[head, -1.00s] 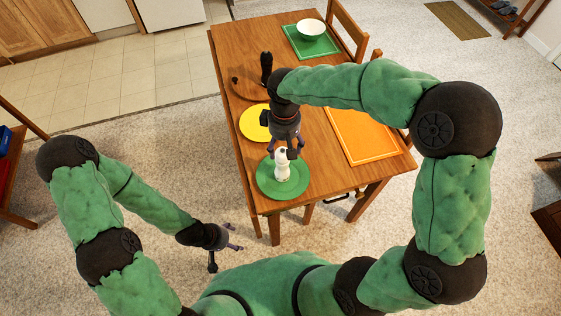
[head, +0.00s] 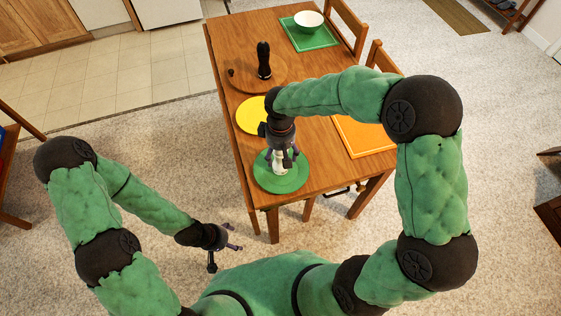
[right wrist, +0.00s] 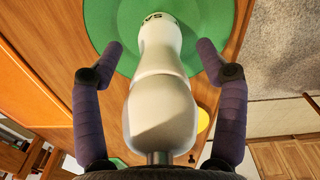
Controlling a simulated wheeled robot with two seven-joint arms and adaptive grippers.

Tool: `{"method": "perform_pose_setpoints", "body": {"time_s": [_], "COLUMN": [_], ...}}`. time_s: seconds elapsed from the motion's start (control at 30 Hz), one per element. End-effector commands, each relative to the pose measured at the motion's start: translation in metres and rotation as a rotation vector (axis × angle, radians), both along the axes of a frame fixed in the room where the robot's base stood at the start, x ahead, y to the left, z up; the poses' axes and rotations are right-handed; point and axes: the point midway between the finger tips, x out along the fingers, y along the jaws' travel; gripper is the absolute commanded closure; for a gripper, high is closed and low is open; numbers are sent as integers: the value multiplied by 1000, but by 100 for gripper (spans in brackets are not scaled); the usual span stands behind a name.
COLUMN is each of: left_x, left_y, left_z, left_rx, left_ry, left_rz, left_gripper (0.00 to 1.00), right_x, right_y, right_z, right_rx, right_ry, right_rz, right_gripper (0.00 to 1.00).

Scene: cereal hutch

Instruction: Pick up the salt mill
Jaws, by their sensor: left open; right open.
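The white salt mill (head: 281,163) stands upright on a round green mat (head: 274,184) near the front end of the wooden table. It also fills the middle of the right wrist view (right wrist: 160,95), with part of its lettering showing near the base. My right gripper (head: 284,160) is open and comes down over the mill from above. In the right wrist view its two fingers (right wrist: 162,62) sit on either side of the mill, with a gap on both sides. My left gripper (head: 230,237) is open and empty, over the floor to the left of the table.
A yellow round mat (head: 253,115) lies beyond the green one. A dark mill (head: 264,60) stands on a brown round board (head: 245,78) further back. An orange placemat (head: 362,139) lies to the right. A white bowl (head: 308,19) sits on a green placemat (head: 300,41).

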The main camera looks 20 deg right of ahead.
Motion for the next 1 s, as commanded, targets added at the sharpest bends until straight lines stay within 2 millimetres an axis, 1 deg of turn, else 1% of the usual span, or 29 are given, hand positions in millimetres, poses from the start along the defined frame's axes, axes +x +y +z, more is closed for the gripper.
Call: {"method": "perform_pose_setpoints", "body": {"time_s": [0.13, 0.17, 0.2, 0.27, 0.3, 0.37, 0.4, 0.43, 0.77, 0.87, 1.0], "left_x": [0, 0, 0, 0, 0, 0, 0, 0, 0, 0, 0], "left_y": [0, 0, 0, 0, 0, 0, 0, 0, 0, 0, 0], "left_z": [1, 1, 1, 1, 1, 1, 1, 1, 2, 5, 10], "left_rx": [0, 0, 0, 0, 0, 0, 0, 0, 0, 0, 0], "left_ry": [0, 0, 0, 0, 0, 0, 0, 0, 0, 0, 0], "left_rz": [0, 0, 0, 0, 0, 0, 0, 0, 0, 0, 0], "left_gripper": [27, 27, 27, 27, 27, 27, 27, 27, 27, 27, 27], "right_x": [0, 0, 0, 0, 0, 0, 0, 0, 1, 1, 1], "right_y": [0, 0, 0, 0, 0, 0, 0, 0, 0, 0, 0], "right_z": [1, 1, 1, 1, 1, 1, 1, 1, 4, 11, 27], "right_rx": [0, 0, 0, 0, 0, 0, 0, 0, 0, 1, 1], "right_ry": [-1, -1, -1, -1, -1, -1, -1, -1, -2, -3, -4], "right_rz": [0, 0, 0, 0, 0, 0, 0, 0, 0, 0, -1], "right_gripper": [26, 29, 41, 58, 69, 86, 97, 100, 100, 100, 100]}}
